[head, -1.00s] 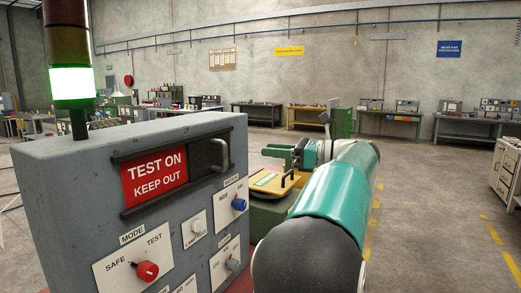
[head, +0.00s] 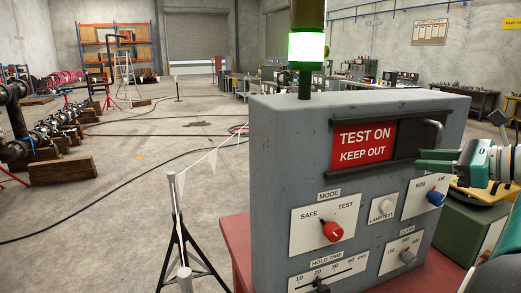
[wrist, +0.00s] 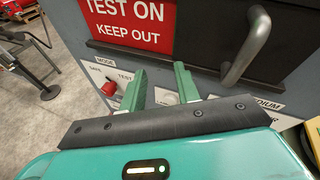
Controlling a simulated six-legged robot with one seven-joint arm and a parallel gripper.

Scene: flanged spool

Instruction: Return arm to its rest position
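My gripper (head: 436,160) is at the right edge of the head view, its green fingers pointing left beside the right side of the grey test console (head: 281,180). In the wrist view the two green fingers (wrist: 161,92) stand apart with nothing between them, in front of the console's face. The gripper is open and empty. The teal wrist body shows, but most of my arm is outside the head view. The console's sign (head: 363,144) reads TEST ON KEEP OUT. Its red mode knob (head: 332,231) also shows in the wrist view (wrist: 109,89).
A lit green stack light (head: 306,47) stands on top. A black stand (head: 180,240) with a rope line is at the front left. Open floor (head: 110,225) lies left of it.

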